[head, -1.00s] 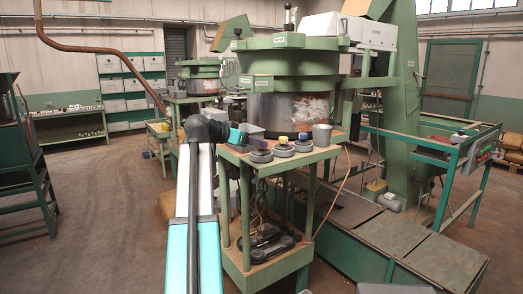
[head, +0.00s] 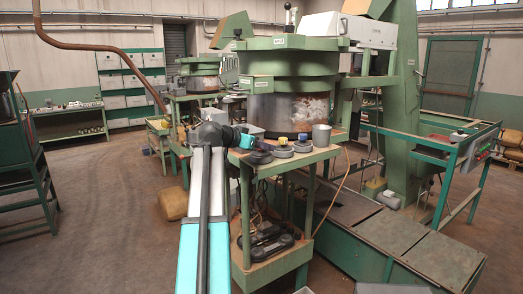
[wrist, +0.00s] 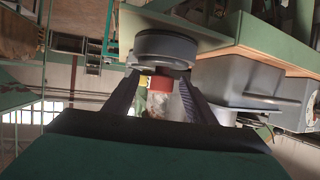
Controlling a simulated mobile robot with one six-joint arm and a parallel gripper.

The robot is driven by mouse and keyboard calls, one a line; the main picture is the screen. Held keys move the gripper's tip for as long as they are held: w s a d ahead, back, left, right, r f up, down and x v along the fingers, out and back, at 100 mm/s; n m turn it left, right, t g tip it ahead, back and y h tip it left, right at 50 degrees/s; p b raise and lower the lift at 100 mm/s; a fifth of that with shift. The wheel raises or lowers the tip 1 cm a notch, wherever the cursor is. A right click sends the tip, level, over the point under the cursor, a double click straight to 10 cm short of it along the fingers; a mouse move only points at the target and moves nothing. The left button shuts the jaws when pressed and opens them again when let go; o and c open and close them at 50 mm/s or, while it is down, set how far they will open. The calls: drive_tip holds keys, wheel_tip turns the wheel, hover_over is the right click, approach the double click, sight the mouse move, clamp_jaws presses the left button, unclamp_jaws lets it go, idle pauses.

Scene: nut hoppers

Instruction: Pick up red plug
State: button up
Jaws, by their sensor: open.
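The red plug (wrist: 160,82) shows in the wrist view against a round grey base (wrist: 165,47), which appears above it in that picture. My gripper (wrist: 162,76) is open, with one dark finger on each side of the plug. I cannot tell whether either finger touches it. In the head view my gripper (head: 246,143) is at the left end of the row of grey bases, over the leftmost base (head: 258,158). The red plug is hidden there behind my gripper.
A yellow plug (head: 283,141) and a blue plug (head: 303,137) stand on neighbouring grey bases. A grey cup (head: 321,135) stands right of them on the green table (head: 300,161). The big green hopper (head: 295,62) rises close behind. Open floor lies at left.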

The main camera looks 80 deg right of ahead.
drive_tip(key=shift+s+d+f, duration=0.1)
drive_tip(key=shift+s+d, duration=0.05)
drive_tip(key=shift+d, duration=0.1)
drive_tip(key=shift+c, duration=0.2)
drive_tip(key=c, duration=1.2)
drive_tip(key=shift+c, duration=0.2)
drive_tip(key=shift+r+b, duration=0.85)
drive_tip(key=shift+r, duration=0.75)
drive_tip(key=shift+a+r, duration=0.15)
drive_tip(key=shift+a, duration=0.05)
drive_tip(key=w+a+b, duration=0.2)
drive_tip(key=w+a, duration=0.2)
drive_tip(key=a, duration=0.2)
drive_tip(key=w+a+r+b, duration=0.1)
drive_tip(key=w+a+b, duration=0.1)
drive_tip(key=w+a, duration=0.2)
drive_tip(key=a, duration=0.3)
drive_tip(key=shift+w+r, duration=0.25)
drive_tip(key=shift+w, duration=0.1)
